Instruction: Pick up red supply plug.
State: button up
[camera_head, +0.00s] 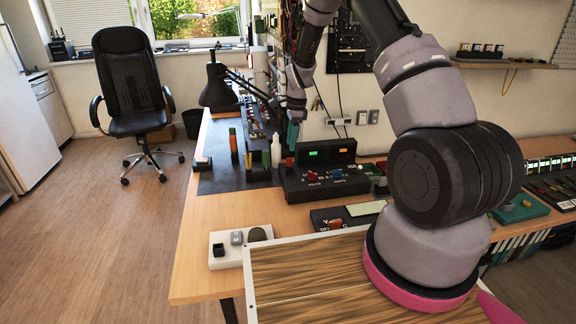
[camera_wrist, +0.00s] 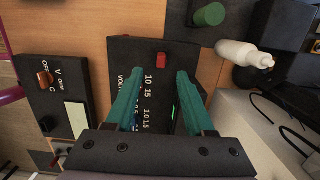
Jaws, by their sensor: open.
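A small red block (camera_wrist: 161,59), which looks like the red plug, stands on the black supply panel (camera_wrist: 122,52) near its upper edge in the wrist view. In the head view a red piece (camera_head: 289,162) shows at the left end of the supply unit (camera_head: 300,190). My gripper (camera_wrist: 155,74) is open and empty, with its two teal fingers spread. In the wrist view the red block appears just beyond the fingertips, between their lines. In the head view my gripper (camera_head: 292,134) is above the supply's left end. The fingers cover parts of the panel.
A white bottle (camera_head: 275,151) and a green cylinder (camera_wrist: 210,15) stand near the supply's left end. A meter (camera_head: 345,215) lies in front of it. A white block with sockets (camera_head: 226,262) is at the table's near left. Bare wood (camera_head: 225,210) lies left of the supply.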

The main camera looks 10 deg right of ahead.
aim_at(289, 159)
jog(key=f, duration=0.8)
jog(key=shift+w+a, duration=0.15)
jog(key=shift+a, duration=0.2)
grip_shut()
